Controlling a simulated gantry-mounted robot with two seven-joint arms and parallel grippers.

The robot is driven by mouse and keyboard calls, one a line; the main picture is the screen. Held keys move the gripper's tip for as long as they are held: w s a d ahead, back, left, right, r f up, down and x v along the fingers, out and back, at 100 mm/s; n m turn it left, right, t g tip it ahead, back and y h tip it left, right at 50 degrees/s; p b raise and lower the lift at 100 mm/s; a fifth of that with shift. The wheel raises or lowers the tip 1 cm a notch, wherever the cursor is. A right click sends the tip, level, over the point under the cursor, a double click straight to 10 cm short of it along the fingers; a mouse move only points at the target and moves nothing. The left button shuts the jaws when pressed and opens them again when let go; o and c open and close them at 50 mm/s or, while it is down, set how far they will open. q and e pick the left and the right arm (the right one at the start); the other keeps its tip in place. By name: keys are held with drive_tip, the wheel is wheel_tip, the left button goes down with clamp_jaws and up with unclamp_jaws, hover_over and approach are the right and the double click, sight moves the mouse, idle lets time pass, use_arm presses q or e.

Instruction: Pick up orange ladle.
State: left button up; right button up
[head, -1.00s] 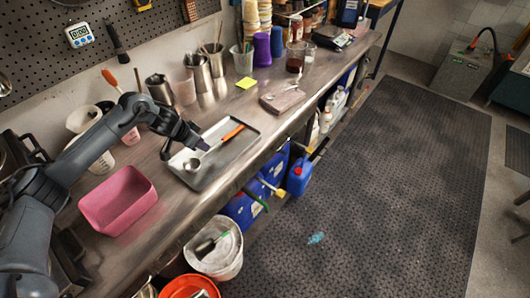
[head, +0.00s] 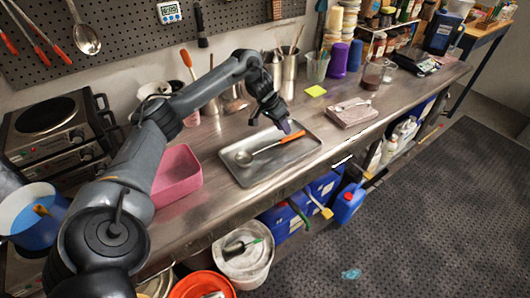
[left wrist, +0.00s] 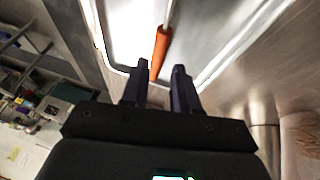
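The orange ladle lies in a shallow metal tray (head: 262,175) on the steel counter. Its orange handle (head: 294,136) points right and its metal bowl (head: 243,157) is at the tray's left. My left gripper (head: 285,128) is over the handle, pointing down. In the left wrist view my left gripper (left wrist: 160,72) has its two dark fingers apart, with the end of the orange handle (left wrist: 160,52) showing between and beyond them. I see no finger touching the handle. My right gripper is not in view.
A pink bin (head: 178,172) stands left of the tray, beside my left arm. A grey-pink block (head: 353,112) lies to the right. Metal canisters and cups stand along the wall behind. A white bucket (head: 246,258) and blue jugs are below the counter edge.

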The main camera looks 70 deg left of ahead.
use_arm(q)
drive_tip(key=shift+b+x, duration=0.75)
drive_tip(key=shift+x, duration=1.9)
clamp_jaws()
drive_tip(key=shift+r, duration=0.1)
